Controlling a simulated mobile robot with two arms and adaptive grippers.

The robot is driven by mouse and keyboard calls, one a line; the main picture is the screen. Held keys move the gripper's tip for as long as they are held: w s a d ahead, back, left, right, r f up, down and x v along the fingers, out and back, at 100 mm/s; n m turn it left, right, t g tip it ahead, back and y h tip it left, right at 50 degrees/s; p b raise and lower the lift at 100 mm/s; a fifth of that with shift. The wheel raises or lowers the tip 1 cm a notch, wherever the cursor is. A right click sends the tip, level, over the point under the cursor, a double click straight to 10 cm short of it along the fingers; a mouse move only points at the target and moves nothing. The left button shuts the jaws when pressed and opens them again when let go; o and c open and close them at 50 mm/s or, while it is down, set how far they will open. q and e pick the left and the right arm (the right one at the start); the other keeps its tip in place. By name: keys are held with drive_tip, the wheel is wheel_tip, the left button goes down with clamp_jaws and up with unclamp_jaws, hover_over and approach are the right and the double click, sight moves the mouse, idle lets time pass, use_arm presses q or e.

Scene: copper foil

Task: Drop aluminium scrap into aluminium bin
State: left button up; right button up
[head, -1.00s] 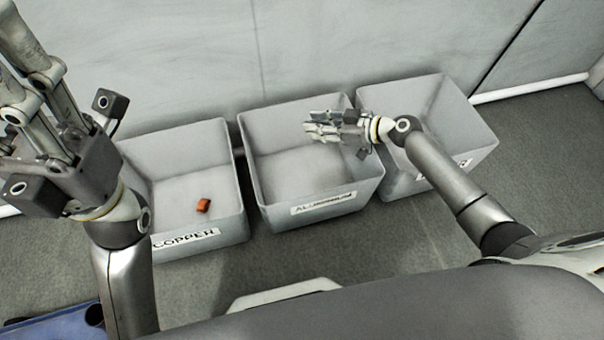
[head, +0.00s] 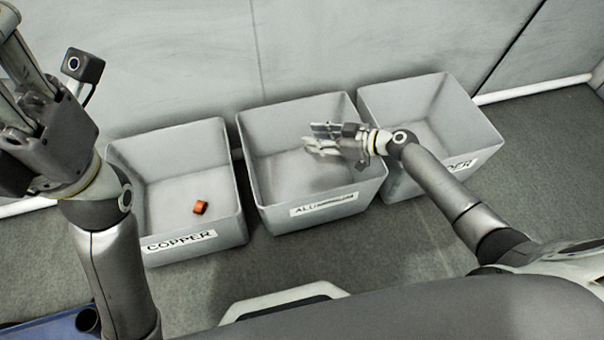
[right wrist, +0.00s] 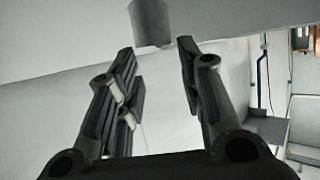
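The aluminium bin (head: 310,208) is the grey middle bin with a label on its front. My right gripper (head: 317,140) is over this bin, its fingers pointing left. In the right wrist view its fingers (right wrist: 158,75) stand apart with a clear gap between them. A grey blunt piece (right wrist: 152,22) shows at or beyond the fingertips; I cannot tell whether it is aluminium scrap. No scrap is clearly visible in the middle bin, part of which the gripper hides. My left gripper (head: 22,85) is raised at the upper left, its fingers partly cut off by the frame.
The copper bin (head: 180,243) stands on the left with a small orange-brown piece (head: 200,208) inside. A third grey bin (head: 485,130) stands on the right, its label partly hidden by my right arm. A wall (head: 190,60) is behind the bins. A blue object (head: 50,328) lies at the lower left.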

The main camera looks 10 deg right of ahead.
drive_tip(key=shift+o, duration=1.2)
drive_tip(key=v, duration=1.2)
